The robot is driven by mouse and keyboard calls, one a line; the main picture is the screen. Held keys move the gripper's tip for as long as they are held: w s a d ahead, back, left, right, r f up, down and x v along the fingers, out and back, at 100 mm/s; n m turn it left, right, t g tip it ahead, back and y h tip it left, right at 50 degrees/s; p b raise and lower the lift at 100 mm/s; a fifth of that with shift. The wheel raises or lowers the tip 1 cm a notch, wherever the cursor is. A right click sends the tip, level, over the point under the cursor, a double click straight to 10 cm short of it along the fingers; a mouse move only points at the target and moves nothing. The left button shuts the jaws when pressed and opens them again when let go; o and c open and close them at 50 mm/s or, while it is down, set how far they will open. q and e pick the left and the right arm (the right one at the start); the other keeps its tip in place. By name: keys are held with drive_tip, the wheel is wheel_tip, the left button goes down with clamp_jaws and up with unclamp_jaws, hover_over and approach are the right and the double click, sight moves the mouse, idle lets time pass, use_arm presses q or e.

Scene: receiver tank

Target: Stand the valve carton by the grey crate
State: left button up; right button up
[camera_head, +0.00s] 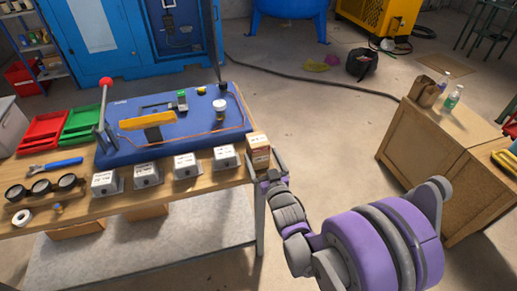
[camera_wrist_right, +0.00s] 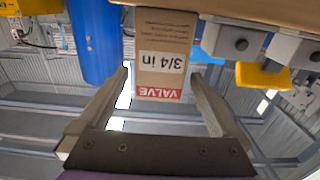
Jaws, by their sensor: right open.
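The valve carton (camera_head: 258,149), a small brown box, stands at the right end of the wooden workbench. In the right wrist view the carton (camera_wrist_right: 164,50) shows a white "3/4 in" label and a red "VALVE" band, upside down in the picture. My right gripper (camera_head: 271,172) is at the carton's near side. In the wrist view its open fingers (camera_wrist_right: 161,82) lie left and right of the carton's lower end, with gaps visible. A grey box (camera_head: 10,124), probably the grey crate, is cut off at the left edge. My left gripper is not in view.
Several grey blocks with white labels (camera_head: 147,174) line the bench's front edge (camera_head: 205,182), left of the carton. A blue board (camera_head: 120,150) with fittings lies behind them. Red (camera_head: 42,132) and green (camera_head: 80,124) trays are farther left.

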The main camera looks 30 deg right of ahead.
drive_tip(key=s+a+f+n+g+y, duration=0.1)
drive_tip(key=s+a+f+g, duration=0.1)
drive_tip(key=s+a+g, duration=0.45)
drive_tip(key=s+a+f+n+g+y, duration=0.1)
drive_tip(key=s+a+f+g+y, duration=0.15)
drive_tip(key=s, duration=0.75)
drive_tip(key=s+a+f+n+g+y, duration=0.1)
drive_tip(key=s+a+f+g, duration=0.3)
drive_tip(key=s, duration=0.4)
drive_tip(key=m+t+h+b, duration=0.25)
drive_tip(key=t+h, duration=0.25)
drive_tip(key=t, duration=0.8)
approach(262, 151)
drive_tip(key=shift+m+y, duration=0.25)
drive_tip(key=x, duration=0.5)
drive_tip(key=shift+w+d, duration=0.35)
drive_tip(key=shift+w+d+r, duration=0.1)
drive_tip(key=shift+w+d, duration=0.05)
drive_tip(key=shift+w, duration=0.15)
drive_tip(key=x, duration=1)
drive_tip(key=shift+w+a+b, duration=0.2)
drive_tip(key=shift+a+b, duration=0.1)
drive_tip(key=shift+a, duration=0.05)
drive_tip(key=shift+s, duration=0.1)
clamp_jaws()
